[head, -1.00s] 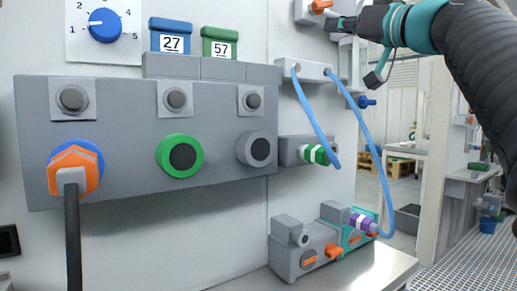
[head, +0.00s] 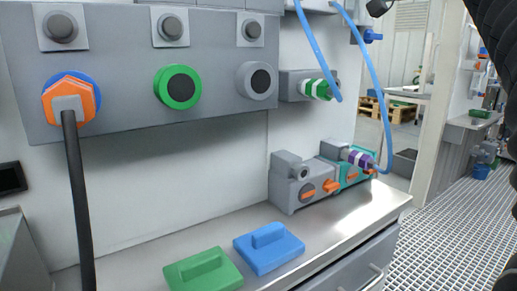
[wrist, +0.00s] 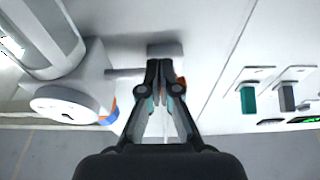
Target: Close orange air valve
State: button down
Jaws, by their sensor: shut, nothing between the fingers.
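In the wrist view, my gripper (wrist: 160,68) has its fingertips together and nothing held. They are at a small grey block (wrist: 165,48) on the white wall. A bit of orange (wrist: 181,83), possibly the orange air valve's handle, shows just right of the right finger; the finger hides most of it, so its turn cannot be read. I cannot tell whether finger and handle touch. My gripper and that handle are outside the head view. Other orange handles (head: 332,186) show there on a grey unit (head: 290,183) on the bench.
In the head view, an orange plug (head: 72,103) with a black cable sits at left. Blue hoses (head: 380,100) hang on the right. Green (head: 203,272) and blue (head: 268,248) handled blocks lie on the bench (head: 335,225). Grated floor (head: 455,235) lies open at right.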

jog(key=shift+r, duration=0.4)
dwell(0.4)
jog(key=shift+s+a+f+b, duration=0.1)
jog(key=shift+s+a+b, duration=0.1)
jog(key=shift+b, duration=0.15)
dwell(0.5)
jog(key=shift+s+a+b, duration=0.15)
jog(key=shift+a+b, duration=0.15)
jog(key=shift+b, duration=0.4)
dwell(0.4)
jog(key=shift+f+b, duration=0.35)
jog(key=shift+b, duration=0.2)
jog(key=r+b+v, duration=0.1)
jog(key=b+v, duration=0.1)
jog(key=v, duration=0.4)
jog(key=shift+r, duration=0.25)
jog(key=shift+s, duration=0.15)
